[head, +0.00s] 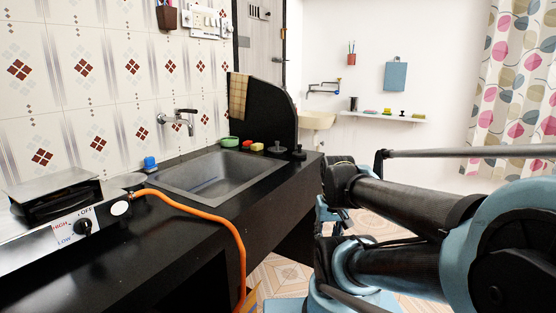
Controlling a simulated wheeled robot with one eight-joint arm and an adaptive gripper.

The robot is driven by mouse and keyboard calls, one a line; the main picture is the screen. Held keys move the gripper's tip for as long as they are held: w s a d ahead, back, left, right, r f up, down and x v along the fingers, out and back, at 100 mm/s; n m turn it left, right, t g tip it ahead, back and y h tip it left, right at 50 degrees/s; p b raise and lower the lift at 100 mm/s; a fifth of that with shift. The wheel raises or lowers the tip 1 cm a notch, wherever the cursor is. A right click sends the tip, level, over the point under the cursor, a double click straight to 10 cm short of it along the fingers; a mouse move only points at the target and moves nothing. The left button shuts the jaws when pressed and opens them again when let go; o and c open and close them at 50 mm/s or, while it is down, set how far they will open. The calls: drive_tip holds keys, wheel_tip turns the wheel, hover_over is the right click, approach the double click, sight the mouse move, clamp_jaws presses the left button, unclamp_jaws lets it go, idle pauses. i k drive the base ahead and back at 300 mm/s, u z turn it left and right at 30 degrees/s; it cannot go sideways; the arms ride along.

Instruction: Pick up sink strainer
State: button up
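No thing in view can be told for certain as the sink strainer. A small black knob-topped object (299,153) stands on the black counter at the right rear corner of the sink (220,178). A low dark object (278,149) lies just left of it; either could be the strainer. My arm is folded at the right, beyond the counter's right edge and apart from both objects. The part that seems to be my gripper (330,212) hangs over the floor, largely hidden behind arm links. Its fingers do not show clearly.
A green bowl (229,142), a yellow-and-red sponge (257,146) and a blue item (150,163) sit around the sink. A stove (60,222) with an orange hose (215,216) occupies the left counter. A tap (180,121) projects above the sink. A wall shelf (385,117) holds small items.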

sight(276, 149)
drive_tip(key=u, duration=0.05)
drive_tip(key=k, duration=0.35)
drive_tip(key=z, duration=0.7)
drive_tip(key=i, duration=1.9)
drive_tip(key=u, duration=0.55)
